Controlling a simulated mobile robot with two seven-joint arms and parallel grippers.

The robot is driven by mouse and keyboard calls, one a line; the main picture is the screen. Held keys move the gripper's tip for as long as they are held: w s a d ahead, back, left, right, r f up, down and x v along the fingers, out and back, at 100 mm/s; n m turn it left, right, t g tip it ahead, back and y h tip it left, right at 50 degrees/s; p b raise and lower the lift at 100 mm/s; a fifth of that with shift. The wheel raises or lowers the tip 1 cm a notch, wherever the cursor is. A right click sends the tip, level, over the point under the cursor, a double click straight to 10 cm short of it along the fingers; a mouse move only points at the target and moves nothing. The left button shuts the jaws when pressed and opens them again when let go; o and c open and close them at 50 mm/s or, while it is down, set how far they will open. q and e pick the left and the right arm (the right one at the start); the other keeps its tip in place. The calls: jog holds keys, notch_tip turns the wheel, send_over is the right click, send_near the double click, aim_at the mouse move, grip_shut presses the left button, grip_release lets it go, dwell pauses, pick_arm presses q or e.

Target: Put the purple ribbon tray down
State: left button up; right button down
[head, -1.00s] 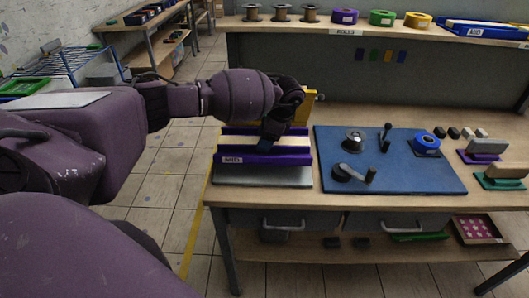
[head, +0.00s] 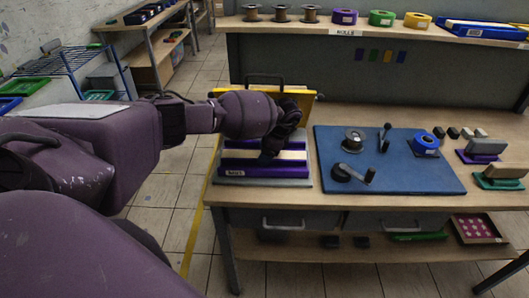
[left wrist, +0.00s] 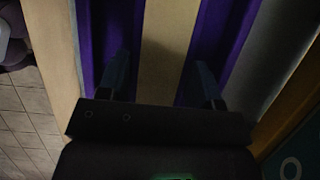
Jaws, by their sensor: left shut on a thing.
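In the left wrist view the fingers (left wrist: 162,82) stand on either side of the pale strip (left wrist: 163,40), with purple on both sides. My right gripper is not in view.
A yellow-framed stand (head: 302,97) is behind the tray. A blue board (head: 390,180) with a spool and crank lies just right of the plate. The back shelf (head: 300,25) holds spools and ribbon rolls. Bare bench (head: 350,113) shows behind the board.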

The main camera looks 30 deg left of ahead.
pick_arm(q)
jog(key=o, duration=0.9)
jog(key=shift+o, duration=1)
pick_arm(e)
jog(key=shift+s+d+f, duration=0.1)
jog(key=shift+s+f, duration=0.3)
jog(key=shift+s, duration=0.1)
pick_arm(q)
jog(key=shift+v, duration=3.75)
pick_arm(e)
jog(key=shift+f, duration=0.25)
